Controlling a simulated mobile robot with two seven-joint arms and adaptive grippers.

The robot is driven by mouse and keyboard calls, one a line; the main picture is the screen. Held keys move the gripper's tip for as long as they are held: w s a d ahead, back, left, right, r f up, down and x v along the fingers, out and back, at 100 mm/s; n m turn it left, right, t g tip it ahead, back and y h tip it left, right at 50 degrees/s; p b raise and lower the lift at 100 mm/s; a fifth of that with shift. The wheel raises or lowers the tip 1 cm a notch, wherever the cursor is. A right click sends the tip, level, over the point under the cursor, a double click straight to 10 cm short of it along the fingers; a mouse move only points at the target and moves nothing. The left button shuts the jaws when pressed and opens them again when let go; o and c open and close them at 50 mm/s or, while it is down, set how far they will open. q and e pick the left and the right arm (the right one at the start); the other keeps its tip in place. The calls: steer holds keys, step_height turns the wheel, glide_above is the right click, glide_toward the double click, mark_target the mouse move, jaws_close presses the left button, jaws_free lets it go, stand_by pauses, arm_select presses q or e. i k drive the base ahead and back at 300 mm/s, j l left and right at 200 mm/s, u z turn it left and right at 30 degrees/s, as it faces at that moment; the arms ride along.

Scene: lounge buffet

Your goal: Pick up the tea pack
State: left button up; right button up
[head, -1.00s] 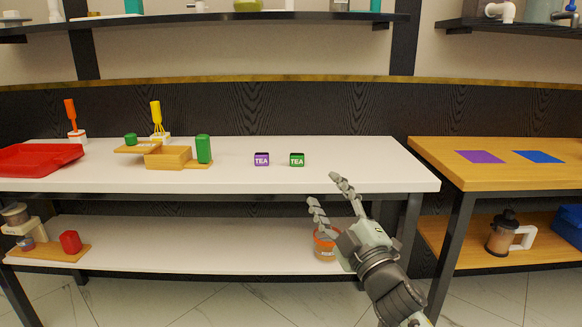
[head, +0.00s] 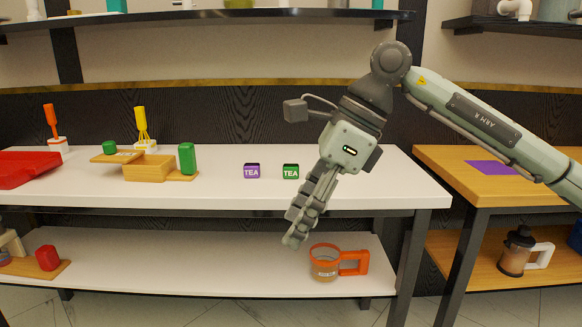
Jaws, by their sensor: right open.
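Two small tea packs stand side by side on the white table top (head: 120,196). One is a purple tea pack (head: 252,171) and the other a green tea pack (head: 291,171), each with white TEA lettering facing me. My right gripper (head: 294,236) hangs in front of the table's front edge, fingers pointing down, just right of and nearer than the green pack. It is open and empty; its fingers overlap in this view. It does not touch either pack. My left gripper is not in view.
Left of the packs stand a wooden stand (head: 150,168), a green canister (head: 187,158) and a red tray (head: 25,170). An orange-rimmed jug (head: 325,262) sits on the lower shelf. A wooden table (head: 440,165) with a purple mat (head: 490,167) is right. The white top around the packs is clear.

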mark_target(290, 171)
steer(key=i, duration=1.25)
